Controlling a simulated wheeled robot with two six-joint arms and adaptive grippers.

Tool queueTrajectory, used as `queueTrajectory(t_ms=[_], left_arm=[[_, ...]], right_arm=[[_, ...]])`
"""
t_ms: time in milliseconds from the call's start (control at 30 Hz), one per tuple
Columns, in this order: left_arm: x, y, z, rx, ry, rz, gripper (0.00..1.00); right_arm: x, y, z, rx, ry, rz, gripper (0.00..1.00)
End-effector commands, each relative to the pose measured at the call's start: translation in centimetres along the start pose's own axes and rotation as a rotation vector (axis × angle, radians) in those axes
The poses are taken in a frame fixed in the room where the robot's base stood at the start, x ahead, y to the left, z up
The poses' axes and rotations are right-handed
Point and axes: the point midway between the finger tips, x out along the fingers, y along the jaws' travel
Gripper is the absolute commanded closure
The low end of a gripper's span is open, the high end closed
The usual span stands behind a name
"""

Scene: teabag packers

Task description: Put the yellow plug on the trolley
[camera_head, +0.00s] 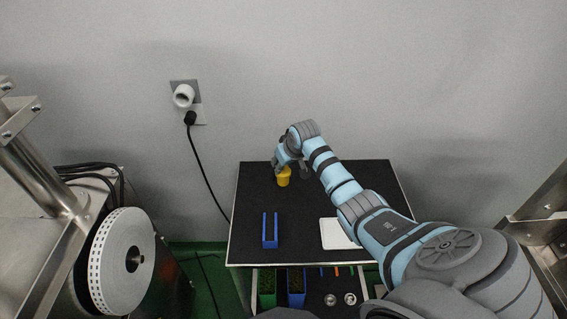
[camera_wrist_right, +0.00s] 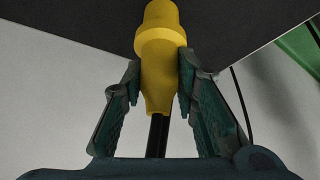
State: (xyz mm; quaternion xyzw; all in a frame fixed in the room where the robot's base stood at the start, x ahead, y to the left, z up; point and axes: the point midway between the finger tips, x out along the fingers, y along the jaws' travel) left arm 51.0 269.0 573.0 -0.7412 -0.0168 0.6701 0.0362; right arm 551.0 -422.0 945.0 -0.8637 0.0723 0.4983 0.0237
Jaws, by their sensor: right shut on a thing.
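The yellow plug (camera_head: 283,177) is over the far left part of the black trolley top (camera_head: 300,215). My right gripper (camera_head: 282,166) is at the plug's upper end, its arm reaching in from the right. In the right wrist view, the right gripper's fingers (camera_wrist_right: 160,78) are shut on both sides of the yellow plug (camera_wrist_right: 160,48), with a dark stem below it. I cannot tell whether the plug touches the trolley top. My left gripper is not in view.
A blue two-pronged holder (camera_head: 270,243) and a white tray (camera_head: 338,233) are on the trolley top. Blue and green bins (camera_head: 296,287) sit on the shelf below. A wall socket (camera_head: 184,86) with a black cable is left of the trolley. The top's middle is free.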

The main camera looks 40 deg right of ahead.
Motion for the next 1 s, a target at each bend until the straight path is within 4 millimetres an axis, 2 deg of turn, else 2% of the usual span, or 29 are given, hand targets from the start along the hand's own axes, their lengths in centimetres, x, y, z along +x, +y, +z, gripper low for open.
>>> queueTrajectory(t_ms=[33, 67, 167, 467, 567, 667, 900, 1000], left_arm=[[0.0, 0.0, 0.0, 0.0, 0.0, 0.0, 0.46], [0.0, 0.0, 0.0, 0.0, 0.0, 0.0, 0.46], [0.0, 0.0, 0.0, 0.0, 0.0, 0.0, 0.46], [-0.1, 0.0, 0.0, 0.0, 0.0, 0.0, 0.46], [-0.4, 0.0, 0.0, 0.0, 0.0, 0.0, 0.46], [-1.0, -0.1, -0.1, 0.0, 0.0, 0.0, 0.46], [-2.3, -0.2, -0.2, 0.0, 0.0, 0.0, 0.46], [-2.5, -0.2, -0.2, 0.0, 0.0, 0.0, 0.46]], right_arm=[[0.0, 0.0, 0.0, 0.0, 0.0, 0.0, 1.0], [0.0, 0.0, 0.0, 0.0, 0.0, 0.0, 0.68], [0.0, 0.0, 0.0, 0.0, 0.0, 0.0, 0.52], [-0.1, 0.0, -0.1, 0.0, 0.0, 0.0, 0.52], [-0.9, 0.1, -0.1, -0.001, 0.0, 0.0, 0.52], [-2.7, 0.1, -0.2, -0.002, 0.003, 0.001, 0.52], [-9.1, 0.1, -0.3, -0.003, 0.004, 0.002, 0.52], [-11.0, 0.1, -0.2, -0.002, 0.002, 0.001, 0.52]])
